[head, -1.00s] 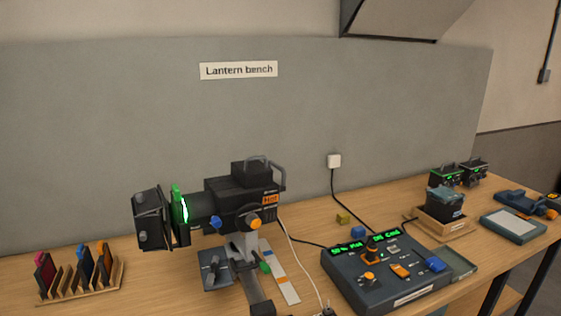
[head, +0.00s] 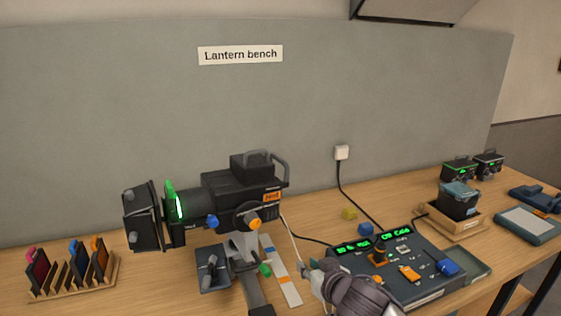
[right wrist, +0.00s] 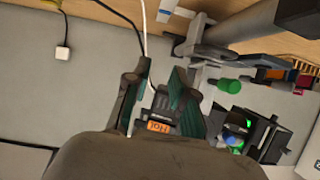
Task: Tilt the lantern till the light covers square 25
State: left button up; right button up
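The black lantern (head: 235,195) stands on a grey stand on the bench, its green-lit front pointing left. It bears an orange "Hot" label (head: 272,196), an orange knob (head: 254,224) and a blue knob (head: 211,222). A green knob (head: 265,270) sits lower on the stand. My right gripper (head: 309,272) is at the bottom of the head view, right of the lantern and apart from it. In the right wrist view its fingers (right wrist: 155,95) are spread and empty, with the lantern's label (right wrist: 160,127) seen between them. Square 25 and the light's patch are not in view.
A fader desk (head: 415,270) with green displays lies right of my right gripper. A rack of coloured filters (head: 75,285) stands at the left. A white cable (head: 293,238) runs down between lantern and desk. Small yellow (head: 349,213) and blue (head: 365,228) blocks lie behind the desk.

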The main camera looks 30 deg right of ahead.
jog(key=w+d+r+t, duration=0.35)
jog(key=w+r, duration=0.25)
jog(key=r, duration=0.5)
jog(key=m+t+y, duration=0.1)
jog(key=t+y, duration=0.1)
send_near(288, 166)
jog(key=w, duration=0.1)
jog(key=w+p, duration=0.1)
jog(key=w, duration=0.3)
jog(key=w+p, duration=0.2)
jog(key=w, duration=0.2)
jog(key=w+p, duration=0.2)
jog(key=w, duration=0.2)
jog(key=shift+d+r, duration=0.2)
jog(key=shift+d, duration=0.1)
jog(key=shift+w+f, duration=0.1)
jog(key=shift+w, duration=0.35)
grip_shut()
